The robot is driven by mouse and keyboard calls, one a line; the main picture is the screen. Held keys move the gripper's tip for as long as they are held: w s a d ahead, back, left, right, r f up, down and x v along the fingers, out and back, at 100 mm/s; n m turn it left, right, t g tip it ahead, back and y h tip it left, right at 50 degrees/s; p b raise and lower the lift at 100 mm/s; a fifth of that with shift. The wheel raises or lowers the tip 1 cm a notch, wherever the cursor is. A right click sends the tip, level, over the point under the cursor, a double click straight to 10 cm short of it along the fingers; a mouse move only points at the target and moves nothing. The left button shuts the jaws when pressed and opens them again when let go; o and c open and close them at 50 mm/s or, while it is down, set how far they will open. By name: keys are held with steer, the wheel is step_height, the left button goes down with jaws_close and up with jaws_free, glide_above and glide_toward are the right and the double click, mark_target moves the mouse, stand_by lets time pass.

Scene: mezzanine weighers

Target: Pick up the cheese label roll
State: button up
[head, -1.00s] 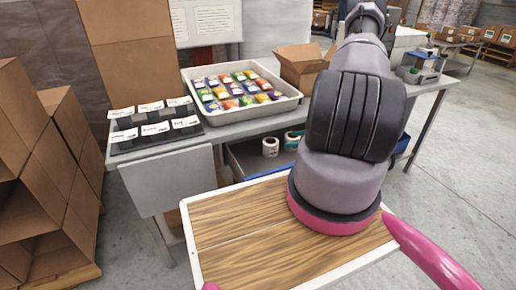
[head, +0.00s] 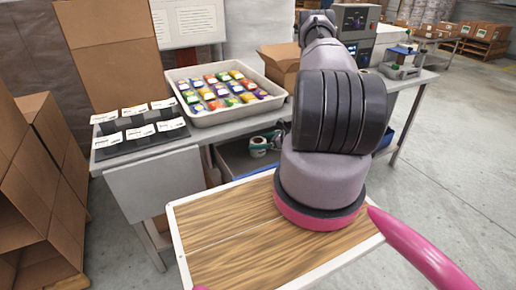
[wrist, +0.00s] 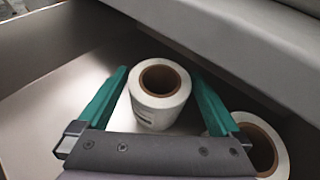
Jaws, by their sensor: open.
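A white label roll (wrist: 146,112) with a brown core stands on end in the wrist view, between the two teal fingers of my gripper (wrist: 159,73). My gripper is open, with one finger on each side of this roll. A second white roll (wrist: 281,152) lies close to the right finger, partly hidden by it. No print naming cheese is readable on either roll. In the head view, a white roll (head: 257,147) and the teal fingers (head: 276,139) show small under the table, partly hidden by my arm.
The rolls are inside a grey bin (head: 232,160) beneath the table (head: 235,126); its walls and an edge above are close to my gripper. On the table are a tray (head: 215,117) of colourful packs, a dark board (head: 140,142) with white cards and an open carton (head: 279,66).

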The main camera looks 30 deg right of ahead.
steer(key=shift+w, duration=0.1)
steer(key=c, duration=1.2)
steer(key=shift+c, duration=0.2)
